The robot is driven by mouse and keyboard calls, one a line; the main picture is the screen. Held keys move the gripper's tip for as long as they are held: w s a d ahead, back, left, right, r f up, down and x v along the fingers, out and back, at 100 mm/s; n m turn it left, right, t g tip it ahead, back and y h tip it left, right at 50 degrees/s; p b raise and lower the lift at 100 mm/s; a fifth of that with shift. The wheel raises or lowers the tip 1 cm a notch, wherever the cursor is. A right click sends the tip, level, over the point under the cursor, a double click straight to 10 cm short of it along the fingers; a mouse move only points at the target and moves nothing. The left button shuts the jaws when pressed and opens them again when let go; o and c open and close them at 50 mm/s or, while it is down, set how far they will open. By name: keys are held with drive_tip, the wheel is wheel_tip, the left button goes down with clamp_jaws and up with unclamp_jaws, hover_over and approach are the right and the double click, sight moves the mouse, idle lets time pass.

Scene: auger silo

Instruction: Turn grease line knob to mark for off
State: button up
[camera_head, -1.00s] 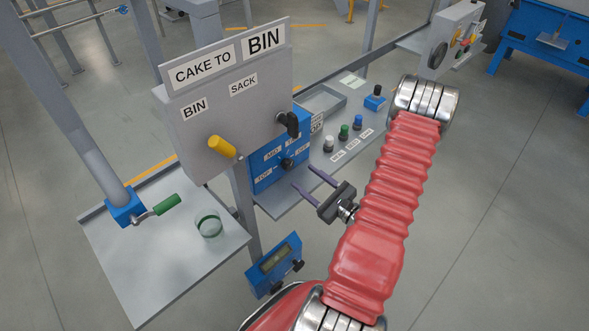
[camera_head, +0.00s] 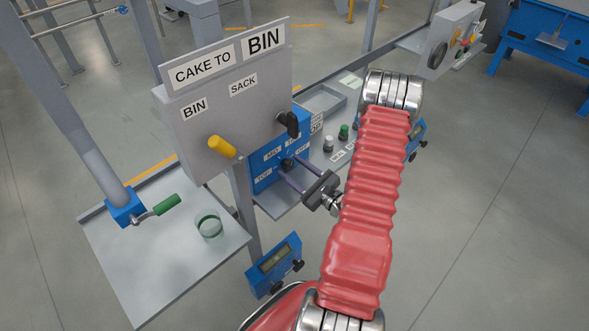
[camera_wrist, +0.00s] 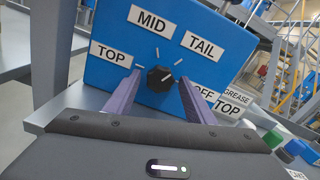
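The grease line knob (camera_head: 288,163) is small, round and black, on the blue box (camera_head: 262,184) below the grey sign panel. In the wrist view the knob (camera_wrist: 160,79) sits among white tick marks and the labels TOP, MID, TAIL and OFF. The OFF label (camera_wrist: 204,90) is at its lower right, partly behind a finger. I see a short pale mark on the knob toward its upper right, but its exact setting is hard to read. My gripper (camera_wrist: 160,83) is open, with purple fingers either side of the knob and visible gaps to it.
A yellow-handled lever (camera_head: 222,146) and a black knob (camera_head: 289,124) are on the grey panel (camera_head: 205,150) above. A shelf with push buttons (camera_head: 328,144) lies right of the box, partly hidden by my arm. A green crank handle (camera_head: 167,204) is at left.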

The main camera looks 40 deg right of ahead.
drive_tip(key=c, duration=0.9)
drive_tip(key=shift+d, duration=0.1)
drive_tip(key=shift+c, duration=0.2)
drive_tip(key=shift+m, duration=1.1)
drive_tip(key=m, duration=0.9)
drive_tip(key=shift+m, duration=0.4)
